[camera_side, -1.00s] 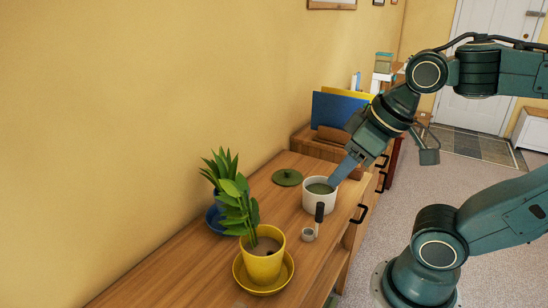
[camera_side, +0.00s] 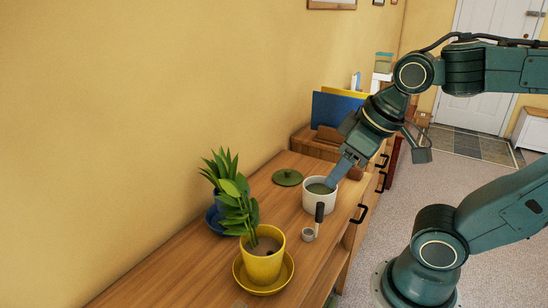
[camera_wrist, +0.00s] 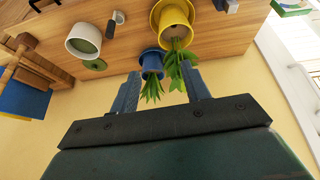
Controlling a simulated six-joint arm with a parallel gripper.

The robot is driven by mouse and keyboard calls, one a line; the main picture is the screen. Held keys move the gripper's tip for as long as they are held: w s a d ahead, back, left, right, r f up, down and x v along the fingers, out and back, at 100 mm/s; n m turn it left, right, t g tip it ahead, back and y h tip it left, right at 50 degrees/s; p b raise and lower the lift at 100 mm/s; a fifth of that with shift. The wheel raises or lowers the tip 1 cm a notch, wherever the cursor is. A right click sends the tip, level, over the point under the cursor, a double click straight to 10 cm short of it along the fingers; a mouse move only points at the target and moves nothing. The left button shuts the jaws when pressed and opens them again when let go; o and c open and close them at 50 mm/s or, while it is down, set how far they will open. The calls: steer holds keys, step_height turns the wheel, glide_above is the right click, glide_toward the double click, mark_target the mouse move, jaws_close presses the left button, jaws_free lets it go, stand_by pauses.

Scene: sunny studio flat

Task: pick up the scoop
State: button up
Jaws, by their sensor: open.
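The scoop (camera_side: 308,235) is a small grey cup with a dark upright handle. It stands on the wooden cabinet top in front of the white pot (camera_side: 318,202). My gripper (camera_side: 334,182) is open and empty; in the side view its fingers overlap the rim of the white pot, and I cannot tell how far above it they are. In the wrist view the scoop (camera_wrist: 119,17) lies near the top edge, beyond and left of my fingers (camera_wrist: 160,85), beside the white pot (camera_wrist: 82,42).
A yellow pot with a plant (camera_side: 262,262) stands on a yellow saucer. A blue pot (camera_side: 214,215) with a plant is behind it. A green lid (camera_side: 287,177) lies by the wall. Blue and yellow folders (camera_side: 336,110) stand behind. Bare wood lies left of the scoop.

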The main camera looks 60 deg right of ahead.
mark_target(318, 205)
steer(key=w+d+f+n+g+h, duration=0.2)
steer(key=w+d+f+n+h, duration=0.1)
steer(key=d+f+n+h, duration=0.1)
steer(key=w+d+f+n+g+h, duration=0.2)
steer(key=d+f+n+g+h, duration=0.1)
steer(key=d+f+n+h, duration=0.1)
steer(key=w+d+f+n+g+h, duration=0.2)
steer(key=w+d+f+n+h, duration=0.1)
steer(key=d+f+n+h, duration=0.2)
steer(key=shift+w+d+f+n+g, duration=0.1)
steer(key=shift+w+f+n+g, duration=0.1)
steer(key=shift+f+n, duration=0.7)
steer(key=shift+w+d+f+n+g, duration=0.15)
steer(key=shift+f+n, duration=0.25)
steer(key=shift+f, duration=1)
steer(key=shift+a+f, duration=0.1)
steer(key=shift+f, duration=1.85)
